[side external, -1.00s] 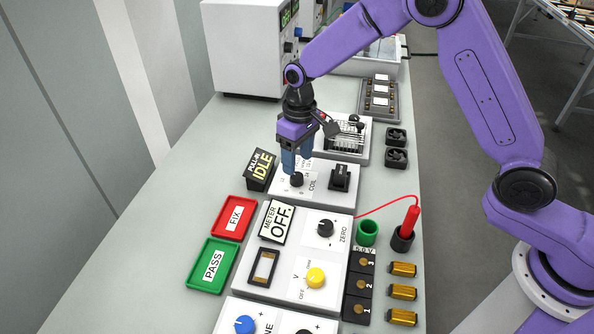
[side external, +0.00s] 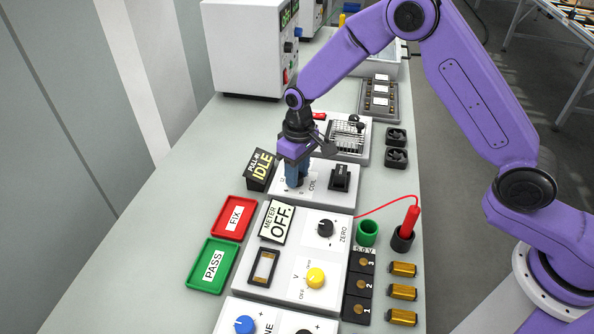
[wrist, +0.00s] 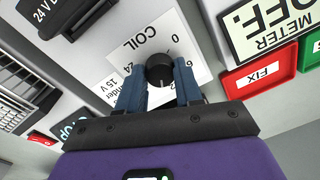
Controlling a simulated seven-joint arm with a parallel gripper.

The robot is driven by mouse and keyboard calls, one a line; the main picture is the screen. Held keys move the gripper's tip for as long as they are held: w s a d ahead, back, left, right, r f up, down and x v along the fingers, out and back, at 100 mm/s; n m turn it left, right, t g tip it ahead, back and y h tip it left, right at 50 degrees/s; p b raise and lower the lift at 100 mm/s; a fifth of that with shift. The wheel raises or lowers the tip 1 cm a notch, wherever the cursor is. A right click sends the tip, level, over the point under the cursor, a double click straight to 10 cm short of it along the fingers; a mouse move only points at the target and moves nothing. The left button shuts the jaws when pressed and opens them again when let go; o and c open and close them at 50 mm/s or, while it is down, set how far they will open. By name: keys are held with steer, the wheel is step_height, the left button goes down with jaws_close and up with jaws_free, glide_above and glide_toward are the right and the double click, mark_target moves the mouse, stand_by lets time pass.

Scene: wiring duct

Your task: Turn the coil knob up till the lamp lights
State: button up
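The black coil knob (wrist: 160,71) sits on a white panel plate marked COIL (wrist: 130,44), with a number scale around it. My gripper (wrist: 160,78) is over the knob, its two blue fingers on opposite sides of it and close against it. In the side external view my gripper (side external: 297,184) points down at the coil panel (side external: 318,191) and its fingers hide most of the knob. A tilted black sign (side external: 262,169) left of the panel reads IDLE in yellowish letters. I cannot make out a separate lit lamp.
Red FIX (side external: 248,205) and green PASS (side external: 227,286) trays lie left. A red lead (side external: 385,202) runs on the right.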

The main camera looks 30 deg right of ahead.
mark_target(301, 174)
steer(key=shift+m, duration=3.2)
steer(key=shift+r, duration=0.1)
steer(key=o, duration=1)
steer(key=shift+o, duration=0.2)
step_height(301, 174, up, 17)
steer(key=shift+s+d+r, duration=0.15)
steer(key=shift+d+r, duration=0.05)
steer(key=shift+d, duration=0.25)
